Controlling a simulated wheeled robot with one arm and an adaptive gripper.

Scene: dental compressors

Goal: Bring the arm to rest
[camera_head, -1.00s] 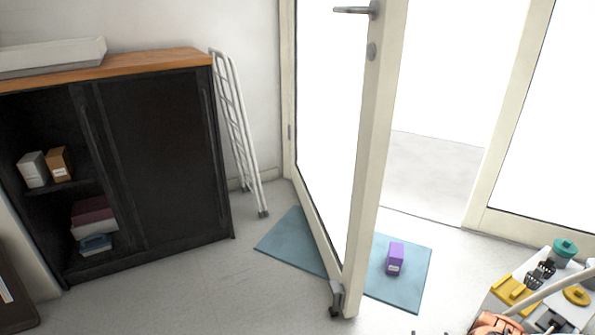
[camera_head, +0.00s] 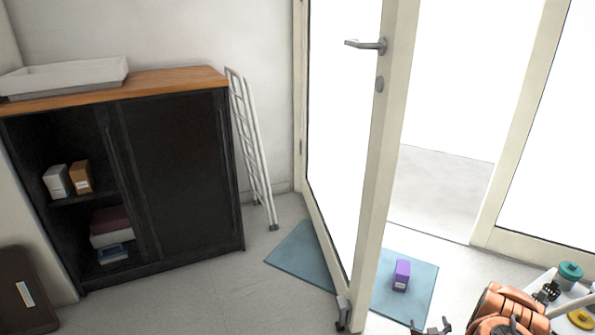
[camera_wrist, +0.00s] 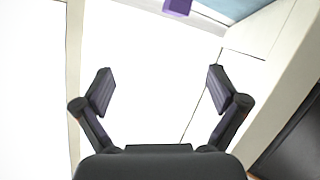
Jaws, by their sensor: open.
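My gripper (camera_head: 432,327) shows at the bottom edge of the head view, at the end of my copper-coloured arm. In the wrist view my gripper (camera_wrist: 160,85) is open, its two dark fingers spread wide with nothing between them. A purple box (camera_wrist: 177,6) shows at the top edge of that view, beyond the fingers and apart from them. In the head view the same purple box (camera_head: 401,275) stands on a blue mat (camera_head: 418,292) right of the open door. My arm partly hides the equipment at the lower right.
The open glazed door (camera_head: 372,190) stands across the mat. A black cabinet (camera_head: 180,180) with a white tray (camera_head: 70,76) on top is at the left, a white ladder (camera_head: 250,150) beside it. Equipment with a teal knob (camera_head: 570,270) is at the lower right. The floor before the cabinet is clear.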

